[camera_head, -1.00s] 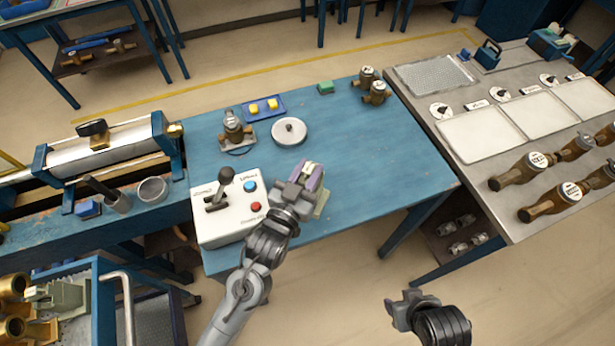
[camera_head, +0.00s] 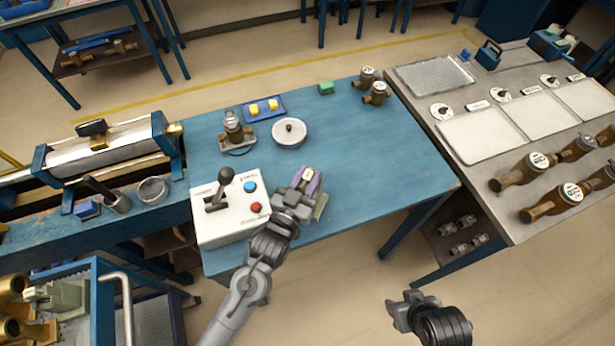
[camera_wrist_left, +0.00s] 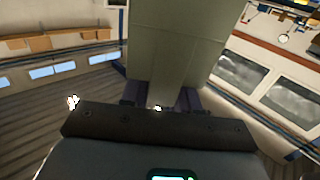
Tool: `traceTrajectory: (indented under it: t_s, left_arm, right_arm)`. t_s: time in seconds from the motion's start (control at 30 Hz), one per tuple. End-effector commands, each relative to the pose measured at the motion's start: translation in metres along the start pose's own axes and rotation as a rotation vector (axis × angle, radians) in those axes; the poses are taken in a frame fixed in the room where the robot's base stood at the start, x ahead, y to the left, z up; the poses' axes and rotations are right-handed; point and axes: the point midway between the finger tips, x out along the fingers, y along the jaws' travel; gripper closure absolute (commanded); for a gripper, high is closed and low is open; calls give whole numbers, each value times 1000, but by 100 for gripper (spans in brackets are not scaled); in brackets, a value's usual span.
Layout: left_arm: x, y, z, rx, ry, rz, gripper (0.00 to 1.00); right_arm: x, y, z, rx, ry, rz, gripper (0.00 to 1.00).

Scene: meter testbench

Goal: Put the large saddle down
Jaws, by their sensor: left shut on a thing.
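The large saddle is a pale grey-green block (camera_head: 321,207) at the front of the blue table, right of the white control box. My left gripper (camera_head: 310,190) is shut on it and hides part of it. In the left wrist view the saddle (camera_wrist_left: 175,45) stands out large between the dark purple fingers (camera_wrist_left: 160,97). I cannot tell whether its underside touches the tabletop. My right gripper (camera_head: 408,308) hangs in front of the table, over the floor, away from the saddle; its finger gap is unclear.
The control box (camera_head: 230,207) with a lever and buttons is close left of the saddle. The blue tabletop (camera_head: 385,160) is clear to the right.

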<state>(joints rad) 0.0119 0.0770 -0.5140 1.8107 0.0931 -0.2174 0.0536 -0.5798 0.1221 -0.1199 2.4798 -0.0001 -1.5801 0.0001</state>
Motion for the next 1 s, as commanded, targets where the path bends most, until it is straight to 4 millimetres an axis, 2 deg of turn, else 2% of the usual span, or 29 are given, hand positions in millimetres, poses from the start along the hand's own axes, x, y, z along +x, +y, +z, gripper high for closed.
traceTrajectory:
  t_s: [0.13, 0.17, 0.3, 0.67, 0.87, 1.0]
  left_arm:
    - [0, 0, 0, 0, 7, 0, 100]
    - [0, 0, 3, 0, 0, 0, 66]
    - [0, 0, 2, 0, 0, 0, 45]
    - [0, 0, -1, 0, 0, 0, 45]
    - [-22, 0, 2, 0, -3, 0, 45]
    - [-48, 0, 2, 0, -4, 0, 45]
  right_arm:
    - [1, -1, 0, 4, 1, -3, 49]
    - [0, -1, 0, 4, 1, -3, 49]
    - [0, -2, 0, 6, 1, -5, 49]
    - [-1, -1, -1, 5, 1, -4, 49]
    - [0, 0, 0, 0, 0, 0, 49]
    - [0, 1, 0, -4, 0, 3, 49]
